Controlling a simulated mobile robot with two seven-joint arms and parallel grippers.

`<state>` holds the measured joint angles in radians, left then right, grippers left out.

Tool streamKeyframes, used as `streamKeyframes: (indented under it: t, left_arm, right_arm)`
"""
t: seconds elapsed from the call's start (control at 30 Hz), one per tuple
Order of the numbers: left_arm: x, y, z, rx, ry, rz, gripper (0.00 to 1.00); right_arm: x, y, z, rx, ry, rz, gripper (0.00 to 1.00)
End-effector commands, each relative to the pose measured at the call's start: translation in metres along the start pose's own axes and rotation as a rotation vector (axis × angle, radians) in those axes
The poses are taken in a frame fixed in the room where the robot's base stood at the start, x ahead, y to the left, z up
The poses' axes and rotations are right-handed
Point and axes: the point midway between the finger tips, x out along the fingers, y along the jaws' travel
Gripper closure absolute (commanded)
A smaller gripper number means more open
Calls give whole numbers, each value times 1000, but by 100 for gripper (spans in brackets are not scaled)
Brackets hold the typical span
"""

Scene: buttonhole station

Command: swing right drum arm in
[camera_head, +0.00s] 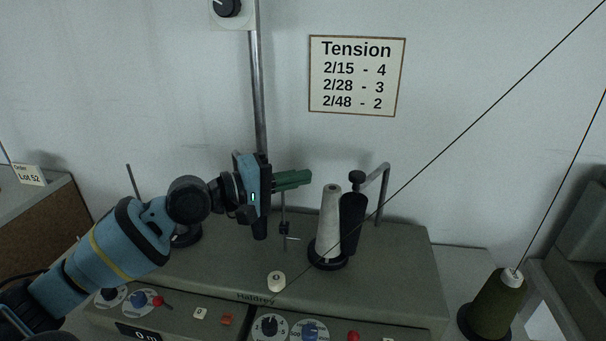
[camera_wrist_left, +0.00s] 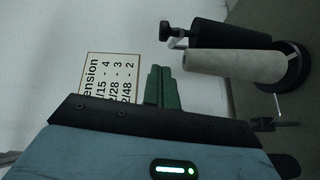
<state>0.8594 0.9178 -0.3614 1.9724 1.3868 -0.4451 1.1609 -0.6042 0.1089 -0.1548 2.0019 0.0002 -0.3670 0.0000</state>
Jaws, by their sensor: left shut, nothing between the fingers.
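The right drum arm (camera_head: 384,185) is a bent grey metal rod at the right of the grey winder (camera_head: 400,245). A black drum (camera_head: 352,222) with a black knob (camera_head: 357,177) hangs at its end, close against the right side of a pale cone (camera_head: 329,218). In the left wrist view the drum (camera_wrist_left: 230,35) lies alongside the cone (camera_wrist_left: 232,65). My left gripper (camera_head: 307,178) is shut and empty, its green fingers pointing right, left of the cone top and apart from it. The fingers also show in the left wrist view (camera_wrist_left: 160,70). My right gripper is not in view.
A thin post (camera_head: 284,215) stands below my left fingers. A tall metal pole (camera_head: 258,90) rises behind my gripper. A dark thread runs diagonally across the right side. A green yarn cone (camera_head: 497,303) stands at the lower right. Dials and knobs line the front.

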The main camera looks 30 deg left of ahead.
Motion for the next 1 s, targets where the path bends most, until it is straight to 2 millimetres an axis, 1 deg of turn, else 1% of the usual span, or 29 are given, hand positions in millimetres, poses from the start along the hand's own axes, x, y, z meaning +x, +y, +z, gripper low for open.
streamKeyframes:
  t: [0.03,0.2,0.3,0.43,0.63,1.0]
  left_arm:
    - [9,6,1,1,-2,7,100]
    - [39,5,0,2,0,7,100]
    - [55,4,0,2,0,5,100]
    - [70,3,0,2,0,4,100]
    - [80,2,0,2,-1,2,100]
    - [81,1,0,2,0,1,100]
  right_arm:
    - [-2,0,-5,-1,7,1,100]
    - [-4,1,-11,-3,18,2,100]
    - [-5,1,-13,-4,22,3,100]
    - [-5,2,-13,-5,21,3,100]
    - [-5,2,-13,-6,20,4,100]
    - [-4,3,-17,-7,28,5,100]
